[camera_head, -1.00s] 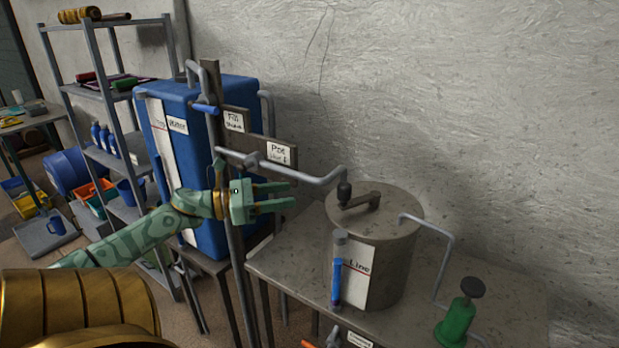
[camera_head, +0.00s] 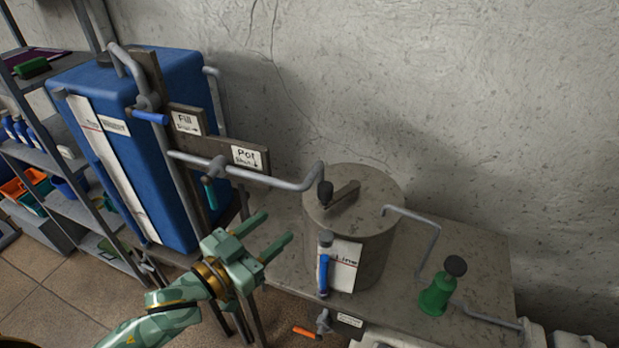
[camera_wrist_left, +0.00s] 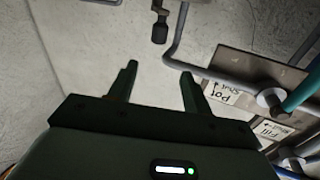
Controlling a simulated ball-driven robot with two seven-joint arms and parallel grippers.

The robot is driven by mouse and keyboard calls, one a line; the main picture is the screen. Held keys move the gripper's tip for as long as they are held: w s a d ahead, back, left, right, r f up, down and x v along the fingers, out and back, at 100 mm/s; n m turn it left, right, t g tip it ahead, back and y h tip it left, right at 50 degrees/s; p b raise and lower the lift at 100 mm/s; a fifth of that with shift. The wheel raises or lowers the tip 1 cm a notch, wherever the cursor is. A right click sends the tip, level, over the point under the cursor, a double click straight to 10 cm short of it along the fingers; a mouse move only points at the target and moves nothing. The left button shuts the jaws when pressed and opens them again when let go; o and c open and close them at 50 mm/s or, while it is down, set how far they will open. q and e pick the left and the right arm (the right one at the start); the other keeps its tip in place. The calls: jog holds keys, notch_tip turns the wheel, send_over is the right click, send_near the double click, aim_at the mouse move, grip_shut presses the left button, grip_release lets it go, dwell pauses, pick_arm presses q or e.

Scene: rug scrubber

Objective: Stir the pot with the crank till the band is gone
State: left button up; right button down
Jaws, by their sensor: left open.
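The grey cylindrical pot (camera_head: 371,232) stands on a bench in the head view. Its crank (camera_head: 345,194) lies across the lid, with a dark knob (camera_head: 325,193) upright at its left end. A sight tube (camera_head: 324,270) with blue in its lower part and a white card marked "Line" are on the pot's front. I cannot make out a band. My left gripper (camera_head: 279,232) is open and empty, left of the pot and apart from it, its fingers pointing right. In the left wrist view the fingers (camera_wrist_left: 158,85) are spread, and the dark knob (camera_wrist_left: 160,31) shows beyond them. My right gripper is not visible.
A blue tank (camera_head: 150,150) stands at the left. A board with "Fill" (camera_head: 187,121) and "Pot" (camera_head: 247,157) signs and pipes runs between tank and pot. A green hand pump (camera_head: 438,292) stands right of the pot on the bench (camera_head: 480,270).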

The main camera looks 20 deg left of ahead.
aim_at(321, 191)
pick_arm(q)
jog(key=p+x, duration=0.2)
jog(key=x, duration=1.4)
jog(key=shift+w+r, duration=0.1)
jog(key=shift+w, duration=0.05)
jog(key=shift+d, duration=0.1)
jog(key=shift+c, duration=0.7)
jog(key=shift+n, duration=0.3)
grip_shut()
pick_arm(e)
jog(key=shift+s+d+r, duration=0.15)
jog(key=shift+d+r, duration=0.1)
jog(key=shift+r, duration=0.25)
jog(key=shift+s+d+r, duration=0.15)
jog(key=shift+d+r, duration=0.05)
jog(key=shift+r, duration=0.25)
